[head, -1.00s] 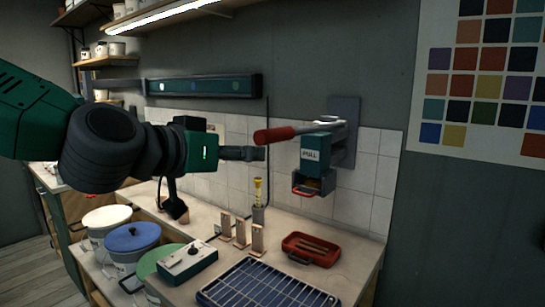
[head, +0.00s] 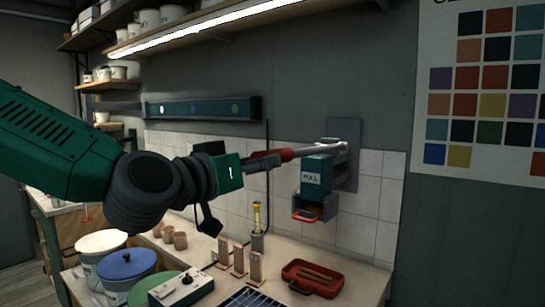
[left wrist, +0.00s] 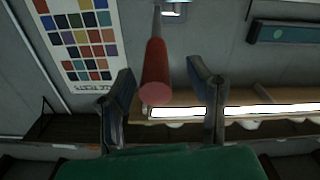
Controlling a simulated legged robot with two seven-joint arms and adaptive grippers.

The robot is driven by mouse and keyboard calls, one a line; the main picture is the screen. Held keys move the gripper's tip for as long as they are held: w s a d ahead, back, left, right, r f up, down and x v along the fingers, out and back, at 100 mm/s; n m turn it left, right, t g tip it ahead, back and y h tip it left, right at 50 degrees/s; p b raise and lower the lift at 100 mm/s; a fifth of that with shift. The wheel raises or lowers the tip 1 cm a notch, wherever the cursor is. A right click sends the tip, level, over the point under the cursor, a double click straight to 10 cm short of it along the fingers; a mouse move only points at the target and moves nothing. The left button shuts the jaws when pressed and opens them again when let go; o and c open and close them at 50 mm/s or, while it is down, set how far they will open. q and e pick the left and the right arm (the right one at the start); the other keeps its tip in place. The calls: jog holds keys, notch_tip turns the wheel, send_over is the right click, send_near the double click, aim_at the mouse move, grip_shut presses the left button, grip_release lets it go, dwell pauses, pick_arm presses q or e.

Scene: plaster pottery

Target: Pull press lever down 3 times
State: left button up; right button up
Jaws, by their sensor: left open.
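The press lever has a red handle (head: 287,154) on a metal bar and sticks out to the left from the wall press (head: 316,175), which is marked "PULL". My left gripper (head: 264,160) is at the free end of the red handle. In the left wrist view the red handle (left wrist: 156,75) lies between the two spread fingers of the left gripper (left wrist: 165,95), with a gap on both sides. The left gripper is open. My right gripper is not in view.
Below the press, a red tray (head: 312,278) lies on the worktop. Several small wooden blocks (head: 239,258), lidded pots (head: 127,265) and a control box (head: 181,289) stand left of it. A shelf with a lamp (head: 190,32) hangs above.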

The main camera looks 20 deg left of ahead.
pick_arm(q)
jog(key=x, duration=0.3)
jog(key=shift+w+d+r, duration=0.1)
jog(key=shift+w+d, duration=0.1)
jog(key=shift+w, duration=0.1)
jog(key=shift+w+d, duration=0.35)
jog(key=shift+d, duration=0.05)
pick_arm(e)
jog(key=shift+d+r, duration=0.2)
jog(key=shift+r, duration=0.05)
pick_arm(q)
jog(key=shift+c, duration=0.3)
